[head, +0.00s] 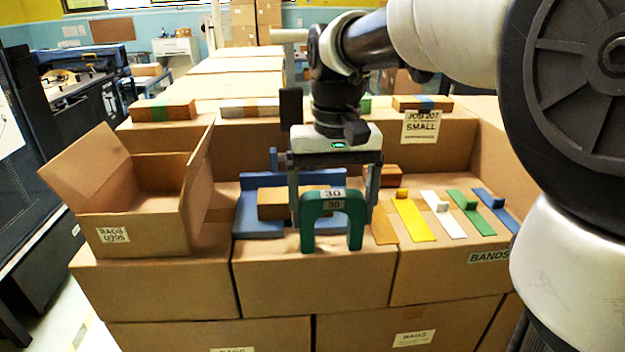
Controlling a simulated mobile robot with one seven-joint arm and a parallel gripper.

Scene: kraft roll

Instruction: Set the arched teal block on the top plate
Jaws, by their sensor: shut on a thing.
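The arched teal block (355,222) stands upright with its opening facing down, and it carries white labels reading 30. My gripper (335,200) points straight down and is shut on this block, one finger at each side. The block is in front of a blue tray-like piece (248,222) with a raised back edge. A plain brown block (272,204) lies on the blue piece, partly hidden behind my left finger and the arch. I cannot tell whether the arch's feet touch the cardboard surface. No piece is clearly recognisable as the top plate.
An open cardboard box (145,234) stands at the left. Coloured strips with small blocks, including a yellow strip (415,222) and a green strip (472,214), lie at the right. A cardboard ledge (450,137) with several blocks on top rises behind. My arm covers the right side.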

